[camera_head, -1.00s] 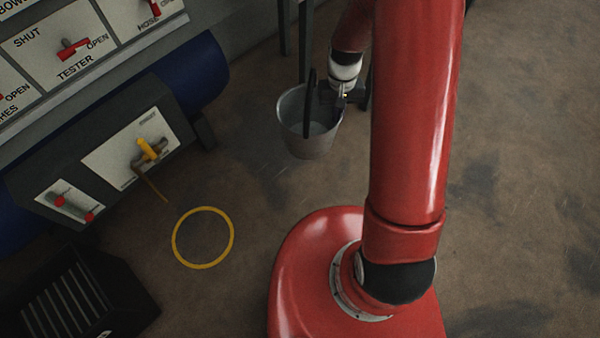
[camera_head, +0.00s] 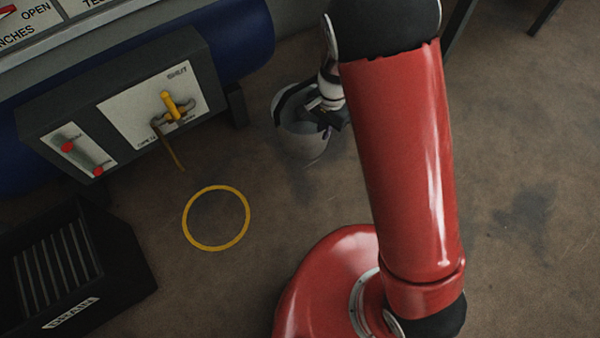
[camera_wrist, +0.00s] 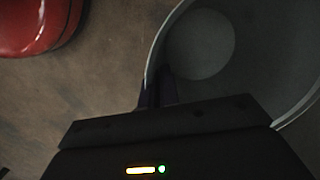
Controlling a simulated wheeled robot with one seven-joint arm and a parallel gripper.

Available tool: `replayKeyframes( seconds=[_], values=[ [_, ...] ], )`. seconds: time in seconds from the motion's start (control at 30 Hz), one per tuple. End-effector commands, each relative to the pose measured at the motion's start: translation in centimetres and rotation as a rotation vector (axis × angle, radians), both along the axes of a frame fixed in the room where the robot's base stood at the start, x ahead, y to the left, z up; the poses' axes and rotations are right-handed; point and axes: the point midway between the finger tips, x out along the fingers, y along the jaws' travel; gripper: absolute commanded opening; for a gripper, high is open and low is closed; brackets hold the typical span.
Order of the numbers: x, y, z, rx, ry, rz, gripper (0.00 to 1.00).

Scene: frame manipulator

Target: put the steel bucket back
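The steel bucket (camera_head: 302,146) is grey and stands out right of the valve panel in the head view, partly covered by my gripper. My gripper (camera_head: 318,112) is at its rim. In the wrist view the bucket (camera_wrist: 200,45) fills the upper right, with its open mouth and round bottom showing. The gripper's fingers (camera_wrist: 158,88) close together across the bucket's near wall. The fingertips are dark and partly hidden by the gripper body. A yellow ring (camera_head: 185,226) is marked on the floor, left of and nearer than the bucket; its inside is empty.
A dark panel box with a yellow valve handle (camera_head: 171,104) and a thin brown spout (camera_head: 169,150) stands at upper left. A black slatted drain box (camera_head: 110,250) is at lower left. Dark legs (camera_head: 458,28) stand at the top right. Floor around the ring is clear.

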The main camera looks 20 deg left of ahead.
Motion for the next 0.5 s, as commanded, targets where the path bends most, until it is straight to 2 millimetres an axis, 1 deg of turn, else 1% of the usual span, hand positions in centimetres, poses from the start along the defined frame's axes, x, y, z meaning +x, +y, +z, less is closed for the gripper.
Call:
replayKeyframes(
  seconds=[0.03,0.1,0.17,0.27,0.5],
  values=[
    [-0.2,0.6,-0.2,0.001,-0.003,-0.006,0.0],
    [-0.3,1.0,-0.6,0.002,-0.002,-0.019,0.0],
    [-0.4,1.1,-1.4,0.001,-0.002,-0.023,0.0],
    [-0.5,1.0,-3.7,-0.001,0.001,-0.026,0.0],
    [-0.5,1.0,-10.1,0.001,0.001,-0.023,0.0]
  ],
)
